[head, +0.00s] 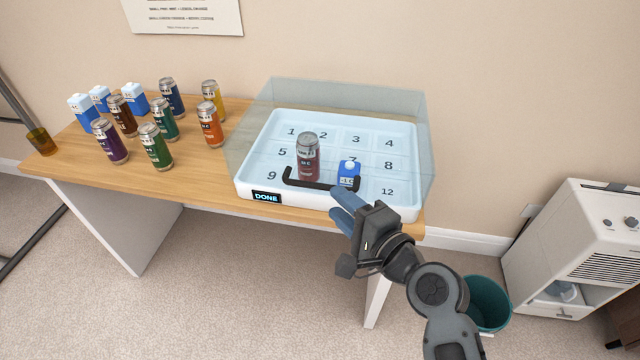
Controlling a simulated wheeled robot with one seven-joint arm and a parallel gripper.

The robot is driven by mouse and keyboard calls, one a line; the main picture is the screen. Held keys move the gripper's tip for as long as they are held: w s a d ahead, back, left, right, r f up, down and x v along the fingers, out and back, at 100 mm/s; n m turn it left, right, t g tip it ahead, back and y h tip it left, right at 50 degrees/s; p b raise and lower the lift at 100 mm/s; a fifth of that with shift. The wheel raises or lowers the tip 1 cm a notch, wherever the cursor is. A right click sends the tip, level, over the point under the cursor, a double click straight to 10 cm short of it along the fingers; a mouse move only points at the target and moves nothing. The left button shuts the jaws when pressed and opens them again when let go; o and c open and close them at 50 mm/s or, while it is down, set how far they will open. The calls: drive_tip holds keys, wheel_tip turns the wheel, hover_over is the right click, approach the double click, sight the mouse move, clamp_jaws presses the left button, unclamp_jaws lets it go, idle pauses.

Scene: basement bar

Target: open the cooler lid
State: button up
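The cooler is a white tray (300,203) with numbered cells, standing on the right end of the wooden table. Its clear lid (395,96) is down over it. A black bar handle (308,184) runs along the lid's front. A dark red can (308,160) and a small blue-and-white carton (348,172) stand inside, under the lid. My gripper (335,204) is in front of the cooler, just below the right part of the handle. Its two blue fingers look a little apart with nothing between them. Whether a fingertip touches the handle or cooler front is unclear.
Several cans and blue-and-white cartons stand on the table's left part, with an orange can (210,125) nearest the cooler. An amber cup (41,141) is at the left edge. A teal bin (487,302) and a white appliance (565,250) stand right on the carpet.

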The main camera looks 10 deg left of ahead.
sight(321, 189)
drive_tip(key=x, duration=0.7)
drive_tip(key=shift+w+a, duration=0.2)
drive_tip(key=shift+w, duration=0.05)
clamp_jaws()
idle(0.4)
